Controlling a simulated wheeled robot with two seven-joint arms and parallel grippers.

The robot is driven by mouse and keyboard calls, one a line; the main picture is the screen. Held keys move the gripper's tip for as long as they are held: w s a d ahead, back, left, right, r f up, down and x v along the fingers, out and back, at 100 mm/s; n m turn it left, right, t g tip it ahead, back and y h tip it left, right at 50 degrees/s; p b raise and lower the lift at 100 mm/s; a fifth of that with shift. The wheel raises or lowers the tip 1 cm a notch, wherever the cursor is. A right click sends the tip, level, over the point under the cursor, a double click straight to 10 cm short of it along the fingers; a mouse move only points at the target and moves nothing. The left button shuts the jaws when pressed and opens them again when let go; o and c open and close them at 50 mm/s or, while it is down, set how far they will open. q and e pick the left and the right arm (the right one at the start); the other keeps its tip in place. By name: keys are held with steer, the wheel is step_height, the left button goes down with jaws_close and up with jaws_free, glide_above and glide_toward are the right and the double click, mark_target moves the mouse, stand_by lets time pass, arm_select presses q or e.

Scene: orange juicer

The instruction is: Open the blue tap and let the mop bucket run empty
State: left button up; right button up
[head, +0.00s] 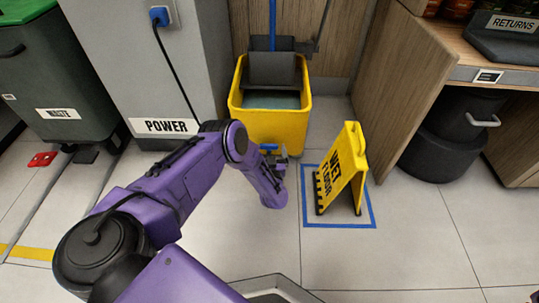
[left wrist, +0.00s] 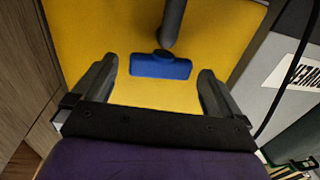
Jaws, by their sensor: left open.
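The yellow mop bucket (head: 240,107) stands against the wooden panel in the head view, with greyish liquid (head: 272,100) showing inside. Its front wall (left wrist: 90,25) fills much of the left wrist view. The blue tap (head: 268,147) is low on the bucket's front. In the left wrist view the tap's blue handle (left wrist: 160,67) lies crosswise, below a dark grey stem. My left gripper (head: 284,160) is at the bucket's front, beside the tap. Its open fingers (left wrist: 158,72) stand on either side of the handle, with gaps on both sides. My right gripper is out of view.
A yellow wet floor sign (head: 343,170) stands inside a blue floor outline (head: 340,224) right of my arm. A grey cabinet labelled POWER (head: 143,55) with a plugged-in cord (head: 178,65) is left of the bucket. A black bin (head: 445,150) sits under the right counter.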

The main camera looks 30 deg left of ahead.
arm_select(q)
steer(key=shift+w+a, duration=0.1)
steer(key=shift+a, duration=0.05)
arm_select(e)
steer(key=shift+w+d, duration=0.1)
arm_select(q)
steer(key=c, duration=1)
stand_by(0.4)
steer(key=o, duration=1)
steer(key=p+v, duration=0.4)
steer(key=v, duration=0.6)
steer(key=shift+s+d+p, duration=0.3)
steer(key=shift+p, duration=0.1)
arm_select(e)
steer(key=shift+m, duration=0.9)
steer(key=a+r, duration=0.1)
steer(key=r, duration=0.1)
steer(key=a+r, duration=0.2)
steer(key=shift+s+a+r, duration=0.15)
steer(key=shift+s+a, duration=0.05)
